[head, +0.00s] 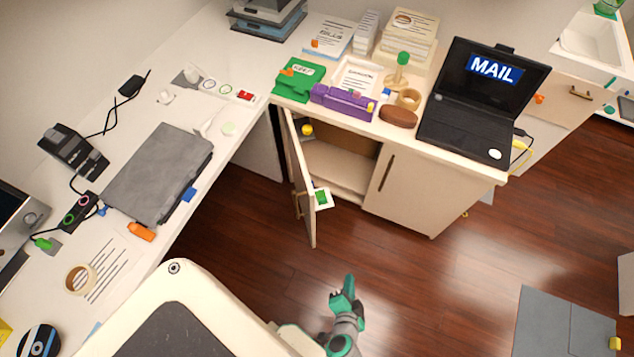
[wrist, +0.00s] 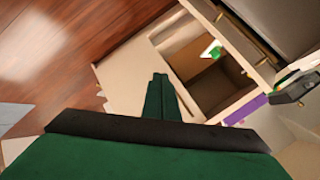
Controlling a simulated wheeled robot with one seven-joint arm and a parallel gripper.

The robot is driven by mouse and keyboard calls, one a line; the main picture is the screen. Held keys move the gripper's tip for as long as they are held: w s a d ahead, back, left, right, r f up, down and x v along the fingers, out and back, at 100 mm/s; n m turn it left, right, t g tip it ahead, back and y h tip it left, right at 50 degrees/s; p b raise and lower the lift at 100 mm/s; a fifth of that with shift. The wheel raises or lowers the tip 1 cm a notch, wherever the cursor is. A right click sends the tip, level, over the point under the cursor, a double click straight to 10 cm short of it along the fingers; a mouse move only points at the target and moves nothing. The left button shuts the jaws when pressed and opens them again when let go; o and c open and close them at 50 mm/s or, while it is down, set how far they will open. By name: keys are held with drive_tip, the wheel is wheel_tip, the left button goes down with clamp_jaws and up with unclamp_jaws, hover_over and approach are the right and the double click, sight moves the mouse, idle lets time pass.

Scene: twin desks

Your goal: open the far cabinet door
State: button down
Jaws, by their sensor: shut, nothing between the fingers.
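The far cabinet (head: 400,195) is beneath the desk with the laptop. Its left door (head: 301,170) stands swung open, with a bar handle (head: 298,203) on its outer face and a green-and-white tag near its edge. The right door (head: 411,196) is closed and has a slim handle (head: 386,173). The cabinet opening also shows in the wrist view (wrist: 206,82), beyond my fingers. My gripper (head: 345,292) is shut and empty, over the floor in front of the cabinet and apart from both doors. In the wrist view its green fingers (wrist: 160,82) are together.
Inside the opening are a shelf (head: 335,172) and a small yellow thing (head: 307,130). The left desk (head: 235,110) runs along the left side. Wood floor (head: 420,290) is clear between my gripper and the cabinet. A grey panel (head: 565,325) lies at the lower right.

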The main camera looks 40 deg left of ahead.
drive_tip(key=w+a+g+y, duration=0.1)
drive_tip(key=w+a+y, duration=0.5)
drive_tip(key=w+a, duration=0.4)
drive_tip(key=w+a+r+g+y, duration=0.1)
drive_tip(key=w+a+r+y, duration=0.5)
drive_tip(key=w+r, duration=0.3)
drive_tip(key=a, duration=1.1)
drive_tip(key=shift+s+r, duration=0.25)
drive_tip(key=shift+s, duration=0.15)
